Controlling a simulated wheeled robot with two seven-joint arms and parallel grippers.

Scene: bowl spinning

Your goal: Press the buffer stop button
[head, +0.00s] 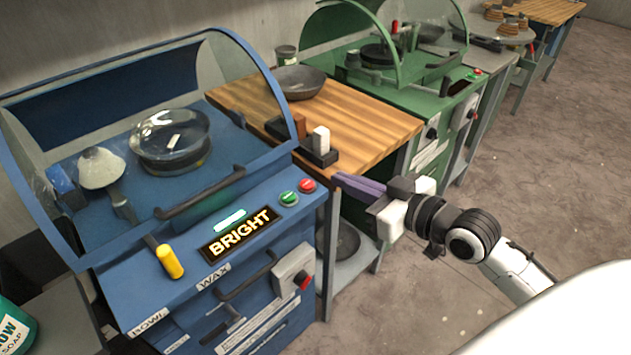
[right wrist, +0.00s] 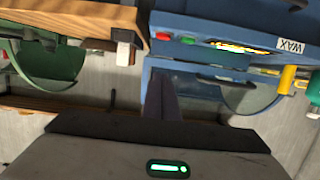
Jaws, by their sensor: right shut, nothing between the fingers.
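The blue buffer machine (head: 190,274) has a red button (head: 307,185) and a green button (head: 288,198) at the right end of its front panel, beside the lit BRIGHT sign (head: 238,233). Lettering on the buttons is too small to read. My right gripper (head: 336,181) is shut and empty, its purple fingers pointing left, close to the right of the red button. Contact cannot be told. In the right wrist view the red button (right wrist: 162,36) and green button (right wrist: 188,40) show above the fingers (right wrist: 160,85). My left gripper is out of view.
A wooden bench (head: 370,120) with a dark bowl (head: 299,82) and a block holder (head: 318,153) stands beyond the gripper. A green machine (head: 430,100) is farther back. A yellow handle (head: 169,261) projects from the blue machine. Floor at the right is clear.

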